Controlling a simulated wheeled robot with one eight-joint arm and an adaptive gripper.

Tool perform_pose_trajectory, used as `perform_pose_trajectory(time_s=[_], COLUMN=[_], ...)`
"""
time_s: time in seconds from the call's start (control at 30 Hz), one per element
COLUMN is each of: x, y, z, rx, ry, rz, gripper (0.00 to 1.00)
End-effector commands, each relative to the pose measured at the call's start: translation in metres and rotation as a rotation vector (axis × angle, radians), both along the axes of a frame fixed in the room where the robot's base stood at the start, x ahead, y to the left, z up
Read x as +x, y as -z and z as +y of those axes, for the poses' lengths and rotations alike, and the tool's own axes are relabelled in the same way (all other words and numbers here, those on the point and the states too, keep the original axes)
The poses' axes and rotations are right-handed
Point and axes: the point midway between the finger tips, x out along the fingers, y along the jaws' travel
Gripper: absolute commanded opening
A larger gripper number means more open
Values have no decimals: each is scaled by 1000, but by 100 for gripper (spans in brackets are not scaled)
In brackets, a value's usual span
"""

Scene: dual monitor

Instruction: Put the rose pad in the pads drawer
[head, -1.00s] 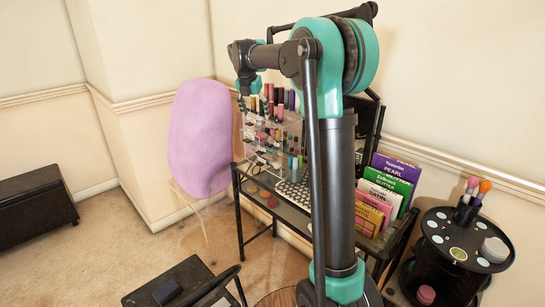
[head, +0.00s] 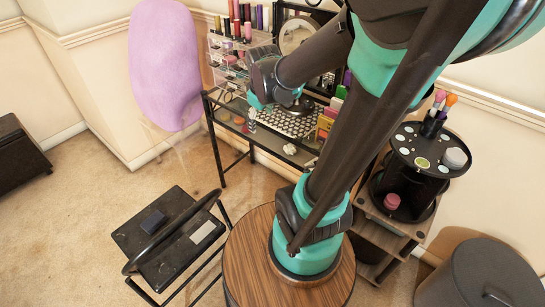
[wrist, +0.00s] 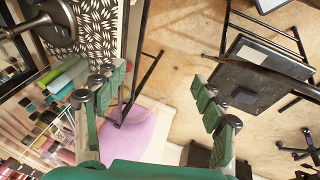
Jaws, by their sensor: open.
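My gripper (wrist: 158,76) is open, with nothing between its fingers in the wrist view. In the head view the end of my arm hangs over the glass desk (head: 219,137), in front of the patterned mat. Small reddish round pads (head: 240,121) lie at the desk's left front; I cannot tell if one is the rose pad. A pink round piece (head: 391,201) sits on the round black stand's lower shelf, apart from my gripper. The clear drawer unit (head: 226,62) stands at the desk's back left and also shows in the wrist view (wrist: 30,128); its drawer labels are unreadable.
A black-and-white mat (head: 285,121) lies on the desk by a round mirror (head: 296,33). A black stool-like chair (head: 165,225) stands front left. The round stand (head: 410,165) is right of my arm.

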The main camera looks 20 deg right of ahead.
Motion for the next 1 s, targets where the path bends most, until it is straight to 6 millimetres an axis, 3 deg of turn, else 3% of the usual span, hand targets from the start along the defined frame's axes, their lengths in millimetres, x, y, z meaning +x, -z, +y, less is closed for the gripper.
perform_pose_trajectory(time_s=[0.03,0.1,0.2,0.33,0.5,1.0], x=[-23,-50,-80,-105,-115,-114], y=[15,32,52,69,75,74], z=[-2,-3,-4,-4,-3,-3], rx=[46,111,187,252,280,279], ry=[102,244,410,550,611,609], rz=[-7,-16,-22,-28,-30,-29], gripper=[70,70,70,70,70,70])
